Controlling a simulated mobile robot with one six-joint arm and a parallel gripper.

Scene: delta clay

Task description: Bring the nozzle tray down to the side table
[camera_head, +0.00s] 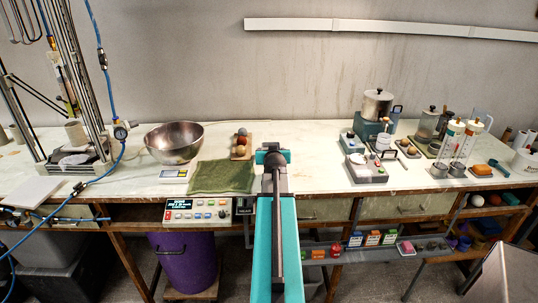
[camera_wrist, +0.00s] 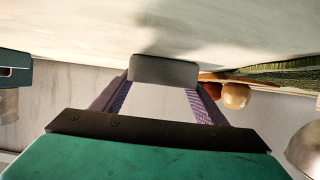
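The nozzle tray is not certain to me. A small wooden tray with small pieces on it (camera_head: 408,149), on the right of the workbench, may be it; the pieces are too small to make out. The side table is not certain either; a grey metal surface (camera_head: 505,275) at the bottom right may be it. My gripper (camera_head: 272,148) is over the middle of the bench, away from that wooden tray. In the wrist view my gripper (camera_wrist: 163,90) has its two purple fingers apart. A grey block shows at their far ends; I cannot tell what it is.
A purple bin (camera_head: 185,262) stands below. The middle bench surface is mostly clear.

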